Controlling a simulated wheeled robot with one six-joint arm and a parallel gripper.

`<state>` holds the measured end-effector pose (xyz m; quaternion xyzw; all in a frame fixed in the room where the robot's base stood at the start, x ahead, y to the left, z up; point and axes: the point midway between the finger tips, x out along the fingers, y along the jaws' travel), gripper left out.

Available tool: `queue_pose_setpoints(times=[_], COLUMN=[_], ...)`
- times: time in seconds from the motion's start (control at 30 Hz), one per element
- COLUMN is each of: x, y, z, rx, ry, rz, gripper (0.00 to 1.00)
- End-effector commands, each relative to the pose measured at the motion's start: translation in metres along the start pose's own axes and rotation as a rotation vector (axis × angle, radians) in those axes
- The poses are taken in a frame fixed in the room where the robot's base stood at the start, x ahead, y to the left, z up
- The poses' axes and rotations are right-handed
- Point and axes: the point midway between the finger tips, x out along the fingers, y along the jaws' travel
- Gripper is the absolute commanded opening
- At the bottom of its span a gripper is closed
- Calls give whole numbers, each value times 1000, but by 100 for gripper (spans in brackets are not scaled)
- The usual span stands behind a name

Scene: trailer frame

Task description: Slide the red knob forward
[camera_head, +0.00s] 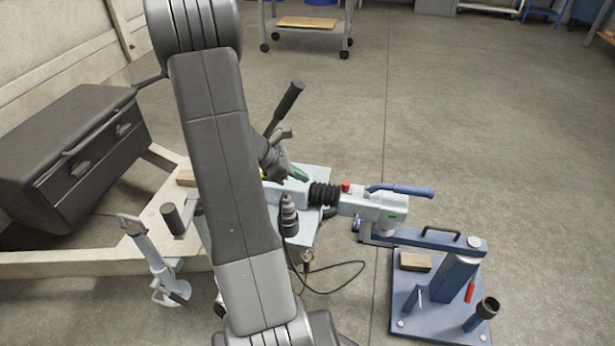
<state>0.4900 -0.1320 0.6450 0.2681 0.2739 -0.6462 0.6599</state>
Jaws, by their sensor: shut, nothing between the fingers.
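The small red knob (345,186) stands up on top of the light grey coupling head (370,207), just right of the black ribbed bellows (322,194). It is in plain view and nothing touches it. My gripper (301,176) shows only partly, beyond the right edge of my arm. Its fingertips look closed and empty, a short way left of the red knob and near the bellows. My arm hides much of the gripper and part of the trailer frame behind it.
A blue handle (400,190) lies along the coupling head, right of the knob. A black lever (285,108) rises behind my gripper. A blue stand (440,270) supports the coupling's front. A black plug and cable (289,215) stand in front. Open floor lies beyond.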

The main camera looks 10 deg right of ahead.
Motion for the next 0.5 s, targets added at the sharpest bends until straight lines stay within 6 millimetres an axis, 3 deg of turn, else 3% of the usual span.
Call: queue_pose_setpoints(times=[0.3,0.5], x=[74,96], y=[-1,-1], z=[-3,14], rx=[2,4], ry=[0,0], rz=[-4,-2], gripper=[0,0])
